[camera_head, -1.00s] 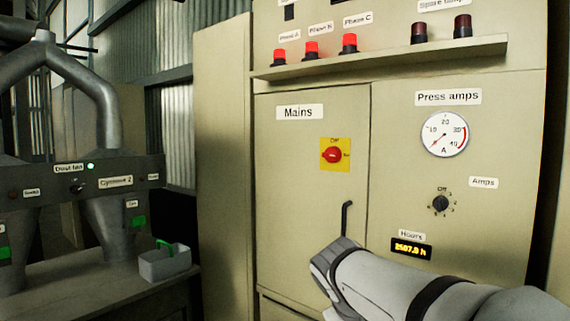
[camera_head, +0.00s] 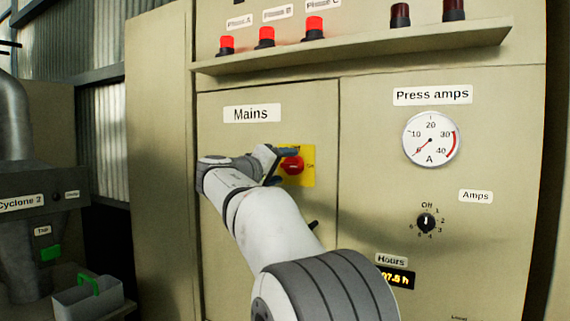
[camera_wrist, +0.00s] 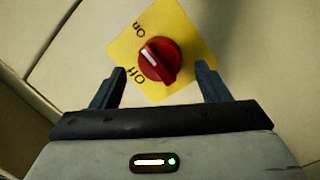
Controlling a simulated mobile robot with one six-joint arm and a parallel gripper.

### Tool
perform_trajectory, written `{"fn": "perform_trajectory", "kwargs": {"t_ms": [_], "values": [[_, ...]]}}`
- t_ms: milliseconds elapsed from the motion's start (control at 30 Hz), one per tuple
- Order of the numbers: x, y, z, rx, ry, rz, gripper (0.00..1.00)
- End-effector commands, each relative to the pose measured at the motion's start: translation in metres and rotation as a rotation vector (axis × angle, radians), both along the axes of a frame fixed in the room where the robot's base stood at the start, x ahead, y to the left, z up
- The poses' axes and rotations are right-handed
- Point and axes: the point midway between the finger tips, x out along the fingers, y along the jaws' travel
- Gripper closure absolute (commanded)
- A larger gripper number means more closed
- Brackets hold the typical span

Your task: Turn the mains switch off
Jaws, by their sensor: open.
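The mains switch is a red rotary knob (camera_head: 292,165) on a yellow plate (camera_head: 308,178), under the "Mains" label on the cabinet door. My gripper (camera_head: 282,167) is at the plate, reaching in from the left. In the wrist view the knob (camera_wrist: 162,64) sits between the two open fingers of my gripper (camera_wrist: 160,70), with a gap on each side. The plate (camera_wrist: 190,40) looks turned there, with "On" at upper left and "Off" at lower left. Nothing is held.
A ledge (camera_head: 350,50) with red phase lamps (camera_head: 265,36) and dark spare lamps (camera_head: 400,14) juts out above the door. To the right are the ammeter (camera_head: 431,139) and amps selector (camera_head: 426,222). My arm mostly hides the door handle.

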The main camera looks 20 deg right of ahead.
Motion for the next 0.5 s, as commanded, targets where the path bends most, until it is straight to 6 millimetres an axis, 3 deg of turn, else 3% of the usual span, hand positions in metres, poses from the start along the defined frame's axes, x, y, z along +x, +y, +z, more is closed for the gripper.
{"fn": "perform_trajectory", "kwargs": {"t_ms": [200, 500], "values": [[0.013, -0.018, 0.001, 0.001, 0.0, 0.008, 0.31], [0.016, -0.02, -0.001, 0.001, 0.002, 0.011, 0.31]]}}
